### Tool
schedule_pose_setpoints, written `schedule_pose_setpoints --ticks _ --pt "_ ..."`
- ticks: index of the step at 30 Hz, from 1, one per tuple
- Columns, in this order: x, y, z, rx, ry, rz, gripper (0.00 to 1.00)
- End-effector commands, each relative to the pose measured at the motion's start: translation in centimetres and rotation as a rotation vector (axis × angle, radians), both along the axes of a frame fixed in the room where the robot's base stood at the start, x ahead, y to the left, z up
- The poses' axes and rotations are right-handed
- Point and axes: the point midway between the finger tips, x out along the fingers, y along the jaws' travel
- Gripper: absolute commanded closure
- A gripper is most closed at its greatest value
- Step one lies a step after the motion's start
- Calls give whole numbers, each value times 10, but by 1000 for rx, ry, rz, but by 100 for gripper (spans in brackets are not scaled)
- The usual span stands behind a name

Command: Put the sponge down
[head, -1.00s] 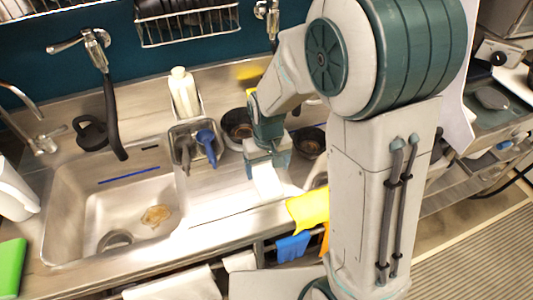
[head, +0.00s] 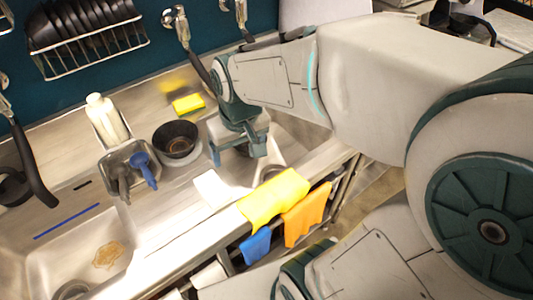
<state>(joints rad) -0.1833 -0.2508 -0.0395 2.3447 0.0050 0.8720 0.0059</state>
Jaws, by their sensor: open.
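A yellow sponge with a green edge (head: 188,103) lies on the steel counter near the back wall, left of my arm. My gripper (head: 238,154) points down over the right-hand part of the counter, by the sink there. It is open, with its fingers spread and nothing seen between them. It is apart from the sponge, to the right of it and nearer the front edge.
A dark bowl (head: 175,139) stands between the sponge and a steel container (head: 130,165) with a blue-handled tool. A white bottle (head: 106,120) is behind that. Yellow (head: 273,198), orange (head: 306,214) and blue (head: 256,246) cloths hang at the front edge.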

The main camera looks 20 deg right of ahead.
Motion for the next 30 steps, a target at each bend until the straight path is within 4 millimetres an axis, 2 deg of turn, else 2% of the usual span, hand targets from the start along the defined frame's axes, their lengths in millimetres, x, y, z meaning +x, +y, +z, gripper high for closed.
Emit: schedule_pose_setpoints --ticks 3,6,12,26,27,30 --pt "-26 -21 16 3 -66 -54 19" --pt "-44 -33 23 0 -108 -87 19" --pt "-65 -42 28 -8 -154 -127 19" --pt "-68 -44 28 -9 -161 -133 19" --pt "-68 -44 28 -9 -161 -133 15" --pt "-68 -44 28 -9 -161 -133 15"
